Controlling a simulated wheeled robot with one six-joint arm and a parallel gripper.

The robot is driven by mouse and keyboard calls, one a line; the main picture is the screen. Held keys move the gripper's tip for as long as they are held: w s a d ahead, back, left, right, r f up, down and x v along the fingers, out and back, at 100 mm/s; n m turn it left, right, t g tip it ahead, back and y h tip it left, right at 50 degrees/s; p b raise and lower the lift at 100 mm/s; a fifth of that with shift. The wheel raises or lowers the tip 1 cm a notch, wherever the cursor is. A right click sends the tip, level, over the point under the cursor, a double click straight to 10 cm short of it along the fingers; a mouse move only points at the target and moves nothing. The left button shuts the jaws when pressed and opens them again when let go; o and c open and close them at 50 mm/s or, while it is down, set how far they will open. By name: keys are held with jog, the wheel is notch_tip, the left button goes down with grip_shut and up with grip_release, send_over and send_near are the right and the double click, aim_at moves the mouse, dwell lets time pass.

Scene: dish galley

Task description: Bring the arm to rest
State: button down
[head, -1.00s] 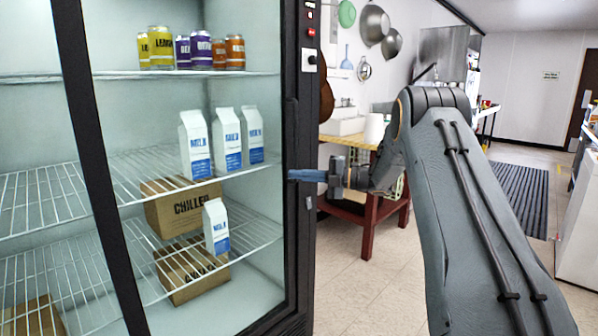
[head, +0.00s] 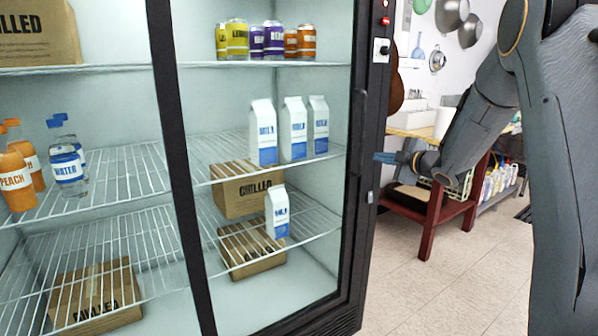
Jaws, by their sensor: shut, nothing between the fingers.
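My gripper (head: 384,158) is in the head view, right of the fridge's dark door frame. Its blue fingers point left toward the frame. It is shut and holds nothing. I cannot tell whether the fingertips touch the frame. My arm (head: 480,120) is bent, reaching down to the left from the upper right of the picture.
The glass-fronted fridge (head: 361,110) fills the left and middle, with milk cartons (head: 293,130), cans (head: 238,40), bottles (head: 67,158) and boxes on wire shelves. A red wooden table (head: 432,222) stands behind my gripper. The tiled floor (head: 460,285) at the lower right is clear.

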jog(key=s+a+f+m+g+h+p, duration=0.1)
jog(key=s+a+f+m+g+h, duration=0.1)
jog(key=s, duration=1.4)
jog(key=s+a+f+m+g+h+p, duration=0.2)
jog(key=s+a+f+m+g, duration=0.2)
jog(key=s+m, duration=0.5)
jog(key=s+a+f+m+g+h+p, duration=0.1)
jog(key=s+f+m+g, duration=0.5)
jog(key=s, duration=1.9)
jog(key=a+g+h, duration=0.1)
jog(key=a+g, duration=0.1)
jog(key=shift+m+g, duration=0.3)
